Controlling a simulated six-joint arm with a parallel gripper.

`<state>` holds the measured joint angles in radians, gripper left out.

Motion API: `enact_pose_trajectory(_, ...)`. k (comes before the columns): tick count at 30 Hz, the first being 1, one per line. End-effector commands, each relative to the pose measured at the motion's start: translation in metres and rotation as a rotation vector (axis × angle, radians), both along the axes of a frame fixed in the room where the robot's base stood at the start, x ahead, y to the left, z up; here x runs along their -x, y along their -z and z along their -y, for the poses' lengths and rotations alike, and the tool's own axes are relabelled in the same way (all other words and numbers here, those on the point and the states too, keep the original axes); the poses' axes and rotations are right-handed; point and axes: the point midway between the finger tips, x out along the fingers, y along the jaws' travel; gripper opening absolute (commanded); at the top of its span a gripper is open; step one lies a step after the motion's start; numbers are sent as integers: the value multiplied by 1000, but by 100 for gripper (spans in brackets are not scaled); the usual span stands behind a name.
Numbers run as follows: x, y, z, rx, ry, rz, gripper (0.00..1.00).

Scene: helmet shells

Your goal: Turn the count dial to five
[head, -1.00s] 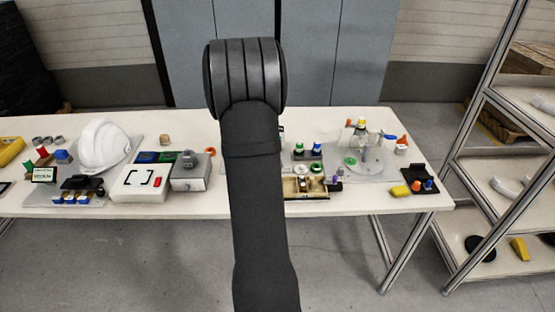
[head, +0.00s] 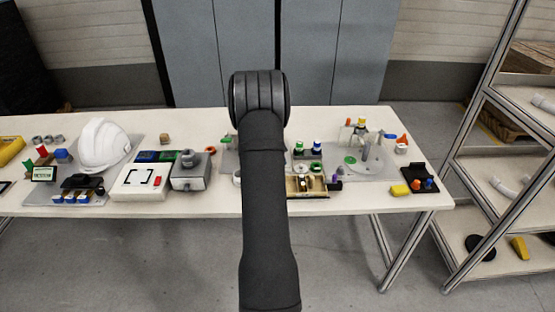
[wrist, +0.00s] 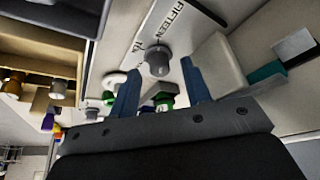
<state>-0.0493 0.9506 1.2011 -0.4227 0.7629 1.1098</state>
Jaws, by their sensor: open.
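In the wrist view a round grey dial knob (wrist: 157,60) stands on a white plate (wrist: 135,38). The plate carries black lettering, with "FIFTEEN" readable above the knob and part of another word to its left. Which mark the knob points to cannot be told. My gripper (wrist: 158,78) is open, with one blue-grey finger on each side below the knob. The knob appears between or just beyond the fingertips, and no contact is visible. In the head view my arm hides the gripper and this dial.
A tan wooden box (wrist: 40,45) with small knobs is on the left of the wrist view; it also shows in the head view (head: 322,192). Green-topped parts (wrist: 163,100) show between the fingers. A grey box (head: 190,183) and white helmet (head: 103,146) stand left on the table.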

Motion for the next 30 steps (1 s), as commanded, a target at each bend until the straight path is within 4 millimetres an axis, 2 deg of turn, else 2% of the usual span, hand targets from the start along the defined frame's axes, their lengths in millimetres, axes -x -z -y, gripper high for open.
enact_pose_trajectory(4, -3, 8, 2, 0, 0, 1, 44)
enact_pose_trajectory(12, -3, 9, 3, 0, 0, 1, 44)
enact_pose_trajectory(13, -3, 9, 3, 0, 0, 1, 42)
enact_pose_trajectory(18, -3, 9, 3, 0, 0, 1, 8)
enact_pose_trajectory(20, -3, 9, 3, 0, 0, 1, 0)
enact_pose_trajectory(30, -2, 9, 3, 0, -46, 0, 0)
